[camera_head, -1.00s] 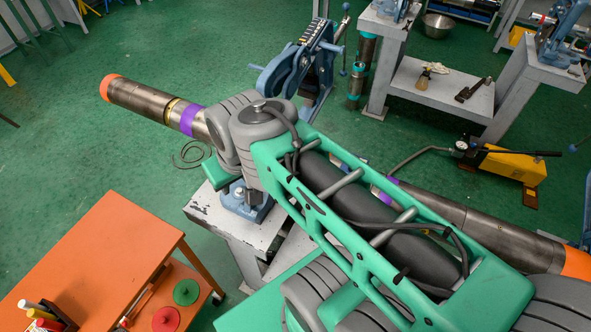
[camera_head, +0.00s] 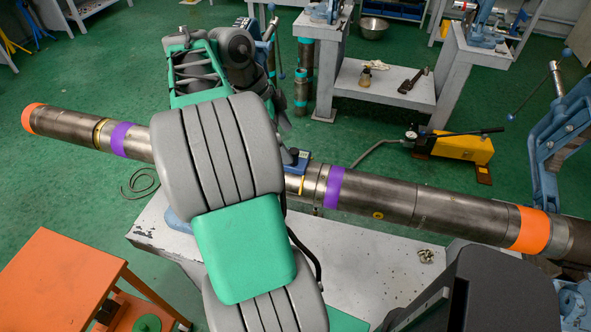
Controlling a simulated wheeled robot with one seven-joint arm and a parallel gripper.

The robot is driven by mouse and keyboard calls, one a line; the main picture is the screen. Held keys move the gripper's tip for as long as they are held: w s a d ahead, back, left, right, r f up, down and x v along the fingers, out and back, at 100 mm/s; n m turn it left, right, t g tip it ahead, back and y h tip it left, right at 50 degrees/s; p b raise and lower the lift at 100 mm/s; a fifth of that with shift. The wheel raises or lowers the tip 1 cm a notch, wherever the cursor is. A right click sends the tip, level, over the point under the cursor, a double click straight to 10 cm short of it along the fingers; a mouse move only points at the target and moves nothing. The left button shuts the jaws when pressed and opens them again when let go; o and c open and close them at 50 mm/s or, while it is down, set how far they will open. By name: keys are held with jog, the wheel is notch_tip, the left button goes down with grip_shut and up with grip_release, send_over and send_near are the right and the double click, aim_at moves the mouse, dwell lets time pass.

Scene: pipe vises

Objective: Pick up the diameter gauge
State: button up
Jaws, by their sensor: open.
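A small blue device with a dark face (camera_head: 296,159), which looks like the diameter gauge, sits at the long steel pipe (camera_head: 380,194) just right of my arm's large grey joint. Its lower left part is hidden by my arm. My gripper (camera_head: 283,124) shows only in part as dark grey pieces behind that joint, a little above the blue device. It is open and appears apart from the device. I cannot make out both fingertips or anything between them.
The pipe has purple and orange bands and runs across the view above a grey bench (camera_head: 350,250). A blue vise (camera_head: 560,130) stands at right, and a yellow pump (camera_head: 455,147) stands on the floor behind. An orange cart (camera_head: 55,275) is at lower left.

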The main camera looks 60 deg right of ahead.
aim_at(301, 159)
jog(key=shift+o, duration=0.4)
jog(key=shift+m, duration=0.3)
jog(key=x, duration=0.2)
jog(key=b+x, duration=0.1)
jog(key=x, duration=0.5)
jog(key=shift+s+d+r+b, duration=0.15)
jog(key=shift+s+d+b, duration=0.1)
jog(key=shift+s+b, duration=0.05)
jog(key=shift+r, duration=0.1)
jog(key=c, duration=2.1)
